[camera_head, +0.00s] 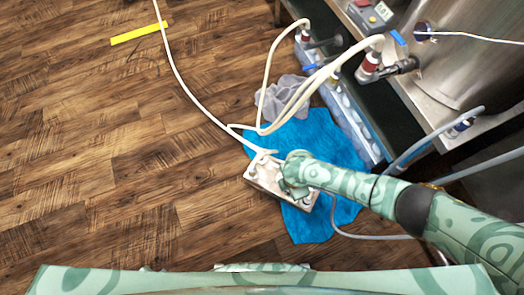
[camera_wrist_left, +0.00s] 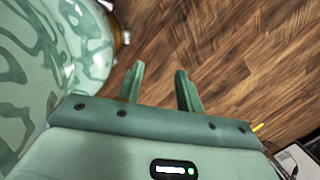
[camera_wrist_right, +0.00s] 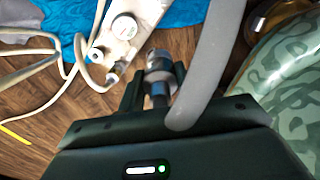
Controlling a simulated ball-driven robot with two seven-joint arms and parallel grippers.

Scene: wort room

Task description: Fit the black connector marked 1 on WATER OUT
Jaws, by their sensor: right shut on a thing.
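My right gripper (camera_wrist_right: 155,85) is shut on a grey metal-looking fitting (camera_wrist_right: 160,62) beside a thick grey hose (camera_wrist_right: 213,60). I cannot read a mark on it or tell whether it is the black connector marked 1. The hose's join to it is hidden. In the head view the right gripper (camera_head: 294,178) is over a pale box-shaped unit (camera_head: 263,183) with several ports, which also shows in the right wrist view (camera_wrist_right: 133,48). No WATER OUT label is readable. My left gripper (camera_wrist_left: 158,88) is open and empty above the wooden floor, outside the head view.
The unit sits on a blue cloth (camera_head: 315,135); a grey rag (camera_head: 278,98) lies behind. Cream hoses (camera_head: 263,80) run from the unit and the stand's valves (camera_head: 370,65). A steel vessel (camera_head: 465,60) stands right.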

